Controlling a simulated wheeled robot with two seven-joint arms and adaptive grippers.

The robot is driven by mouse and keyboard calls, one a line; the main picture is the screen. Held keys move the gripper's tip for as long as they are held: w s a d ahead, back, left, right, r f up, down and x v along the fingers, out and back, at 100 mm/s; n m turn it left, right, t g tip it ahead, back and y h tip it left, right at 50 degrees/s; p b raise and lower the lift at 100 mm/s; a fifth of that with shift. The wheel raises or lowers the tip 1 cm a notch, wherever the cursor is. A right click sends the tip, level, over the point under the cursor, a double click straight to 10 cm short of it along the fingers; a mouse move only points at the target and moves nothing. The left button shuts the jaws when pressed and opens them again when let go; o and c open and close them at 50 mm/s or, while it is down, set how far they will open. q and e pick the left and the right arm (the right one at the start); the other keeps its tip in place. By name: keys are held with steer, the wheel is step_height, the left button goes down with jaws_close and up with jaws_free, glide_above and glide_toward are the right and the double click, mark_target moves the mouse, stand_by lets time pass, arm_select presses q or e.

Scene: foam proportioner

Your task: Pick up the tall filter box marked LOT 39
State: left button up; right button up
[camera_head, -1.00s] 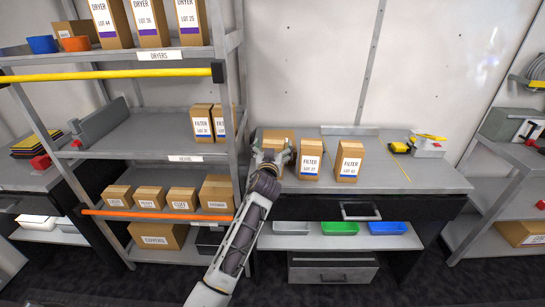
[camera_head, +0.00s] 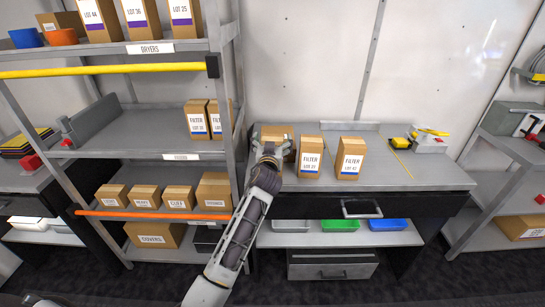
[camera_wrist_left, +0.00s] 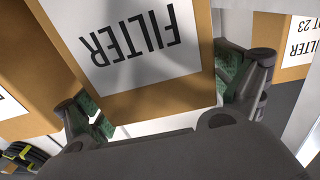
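My left gripper (camera_head: 270,150) is at a brown filter box (camera_head: 278,133) at the left end of the workbench. In the left wrist view, the gripper (camera_wrist_left: 165,98) has its green-padded fingers on either side of this box (camera_wrist_left: 150,98), whose white label reads FILTER upside down. Its lot number is out of sight. The pads are close to its sides, but I cannot tell whether they press on it. Two more filter boxes (camera_head: 310,157) (camera_head: 350,158) stand to its right, and two others (camera_head: 196,120) (camera_head: 215,120) stand on the middle shelf; their lot numbers are hard to read. My right gripper is not in view.
A shelf rack with an orange bar (camera_head: 150,214) and a yellow bar (camera_head: 110,70) stands close on the left, its post beside my arm. Dryer boxes (camera_head: 140,18) are on top.

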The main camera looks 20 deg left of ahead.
arm_select(q)
steer(key=c, duration=1.3)
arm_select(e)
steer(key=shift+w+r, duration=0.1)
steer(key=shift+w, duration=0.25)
arm_select(q)
steer(key=shift+r, duration=0.15)
steer(key=shift+r, duration=0.45)
step_height(320, 180, up, 8)
steer(key=shift+f+p, duration=0.15)
steer(key=shift+p, duration=0.35)
steer(key=shift+r, duration=0.65)
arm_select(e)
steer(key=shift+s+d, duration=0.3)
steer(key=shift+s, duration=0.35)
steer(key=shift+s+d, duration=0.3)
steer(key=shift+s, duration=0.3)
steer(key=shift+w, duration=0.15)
